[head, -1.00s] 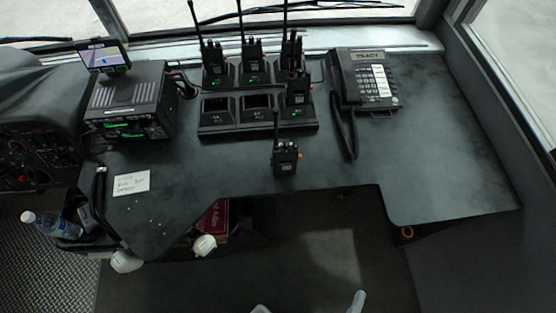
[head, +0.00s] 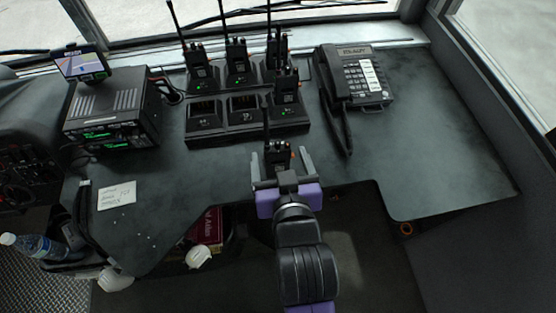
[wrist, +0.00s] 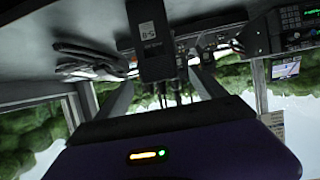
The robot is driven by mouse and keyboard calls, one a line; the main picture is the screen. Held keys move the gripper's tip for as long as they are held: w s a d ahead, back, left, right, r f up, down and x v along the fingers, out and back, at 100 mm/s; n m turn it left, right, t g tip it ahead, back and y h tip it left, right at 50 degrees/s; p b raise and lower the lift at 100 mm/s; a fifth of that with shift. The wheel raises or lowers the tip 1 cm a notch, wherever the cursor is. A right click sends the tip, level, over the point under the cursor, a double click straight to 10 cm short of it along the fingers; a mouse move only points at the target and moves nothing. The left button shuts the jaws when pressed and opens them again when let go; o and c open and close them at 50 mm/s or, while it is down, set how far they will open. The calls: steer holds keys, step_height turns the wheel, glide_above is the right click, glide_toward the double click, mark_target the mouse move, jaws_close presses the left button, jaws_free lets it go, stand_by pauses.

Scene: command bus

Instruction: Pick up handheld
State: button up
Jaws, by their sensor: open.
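A black handheld radio (head: 277,153) with a long antenna stands upright on the dark desk (head: 400,170), near its front edge. My gripper (head: 281,156) is open, with one grey finger on each side of the radio in the head view. No finger visibly touches it, and its lower part is hidden by my gripper. In the wrist view, which looks upside down, the radio (wrist: 152,40) shows with a pale label, between the two spread fingers. The exact depth of the fingers around it is hard to tell.
A charger dock (head: 247,128) with several other handhelds stands behind. A desk phone (head: 352,78) is at the right, its cord hanging close to the right finger. A radio unit (head: 113,110) and a paper note (head: 116,195) are at the left. The right desk area is clear.

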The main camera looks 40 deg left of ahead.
steer(key=shift+p+x, duration=0.35)
steer(key=shift+x, duration=3.1)
steer(key=c, duration=1.7)
